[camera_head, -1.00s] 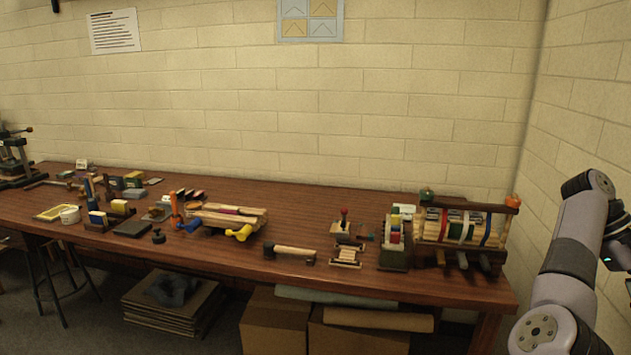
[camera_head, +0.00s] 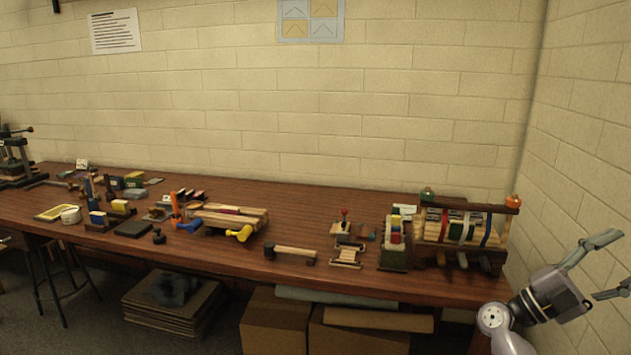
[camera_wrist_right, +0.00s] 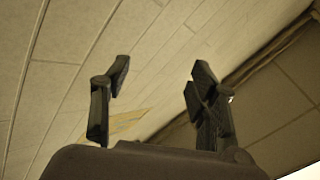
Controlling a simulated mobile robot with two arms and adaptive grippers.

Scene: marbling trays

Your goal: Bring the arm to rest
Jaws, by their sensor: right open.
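My right gripper (camera_head: 617,266) is at the right edge of the head view, beside the right end of the workbench and in front of the side wall. Its fingers are spread apart with nothing between them. In the right wrist view its two dark fingers (camera_wrist_right: 158,100) stand apart and empty, with block wall and ceiling-like panels behind them. My left gripper is not in either view.
The wooden workbench (camera_head: 340,198) runs along the back wall. A rack with coloured bands (camera_head: 462,228) stands at its right end. A mallet (camera_head: 290,253), wood strips (camera_head: 228,216) and several small tools lie farther left. Boxes (camera_head: 275,322) stand underneath.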

